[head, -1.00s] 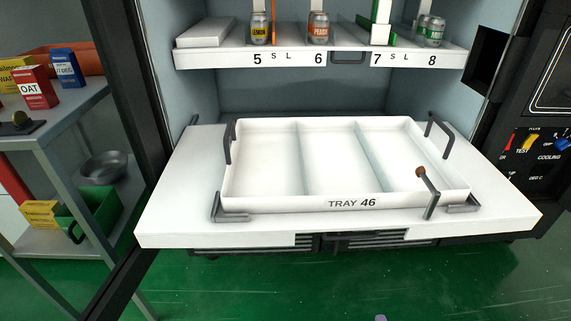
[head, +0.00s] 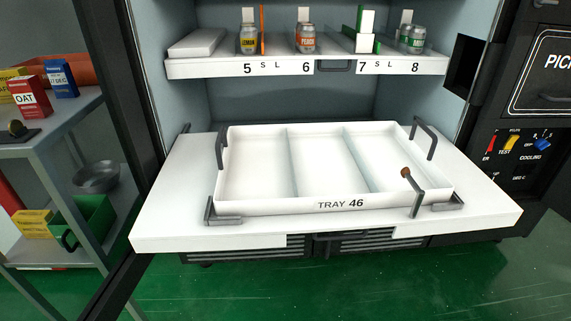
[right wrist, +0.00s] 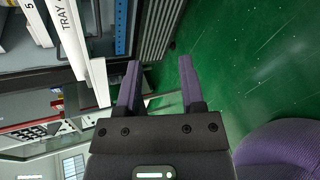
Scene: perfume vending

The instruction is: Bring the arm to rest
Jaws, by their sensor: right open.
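My right gripper (right wrist: 160,88) shows in the right wrist view with its two purple fingers apart and nothing between them. It is in free air over the green floor, in front of the vending machine. Neither of my grippers shows in the head view. The empty white tray marked TRAY 46 (head: 325,207) has three compartments and sits on the white pull-out shelf (head: 160,237). The tray's edge with its label also shows in the right wrist view (right wrist: 66,30).
An upper shelf (head: 300,67) holds several cans, among them a lemon can (head: 248,40) and a peach can (head: 305,38). A grey rack (head: 50,140) with boxes stands at the left. A control panel (head: 520,155) is at the right. The green floor (head: 300,290) in front is clear.

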